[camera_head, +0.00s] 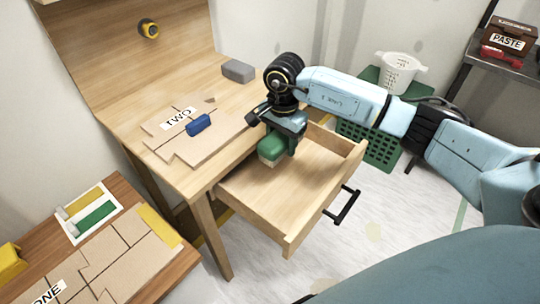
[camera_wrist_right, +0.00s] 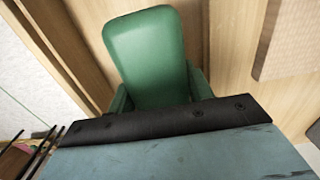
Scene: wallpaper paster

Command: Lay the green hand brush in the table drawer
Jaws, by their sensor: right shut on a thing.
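The green hand brush (camera_head: 271,148) is held in my right gripper (camera_head: 279,140), whose jaws are shut on it. It is over the inner left part of the open table drawer (camera_head: 290,205). I cannot tell whether the brush touches the drawer floor. The right wrist view shows the brush's smooth green top (camera_wrist_right: 148,55), with the drawer's wood behind it; the gripper hides its lower end. The drawer is pulled out, and its visible floor is bare. My left gripper is not in view.
The wooden table (camera_head: 110,95) carries cardboard pieces marked TWO, a blue block (camera_head: 198,124) and a grey block (camera_head: 238,71). A green crate (camera_head: 370,148) stands right of the drawer, near a white basket (camera_head: 398,72). A lower board (camera_head: 135,262) is at left.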

